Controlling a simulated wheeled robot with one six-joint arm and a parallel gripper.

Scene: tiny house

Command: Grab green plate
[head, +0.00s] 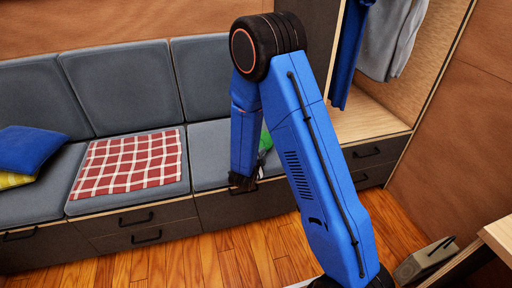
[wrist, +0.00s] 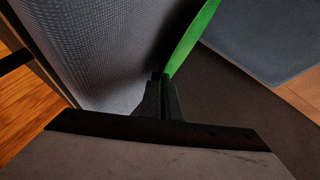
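The green plate (wrist: 190,40) is seen nearly edge-on in the wrist view, standing tilted, with its lower end between my fingertips. In the head view only a small green piece of it (head: 265,139) shows, between my arm links above the right seat cushion; the rest is hidden by my arm. My gripper (wrist: 164,78) has its fingers close together on the plate's edge. In the head view my gripper (head: 242,182) is low at the front edge of the right seat cushion.
A grey bench sofa (head: 215,142) with drawers runs along the wall. A red checked cloth (head: 128,163) and a blue pillow (head: 28,148) lie on it to the left. Clothes (head: 390,35) hang at the right. Wooden floor (head: 240,258) is open in front.

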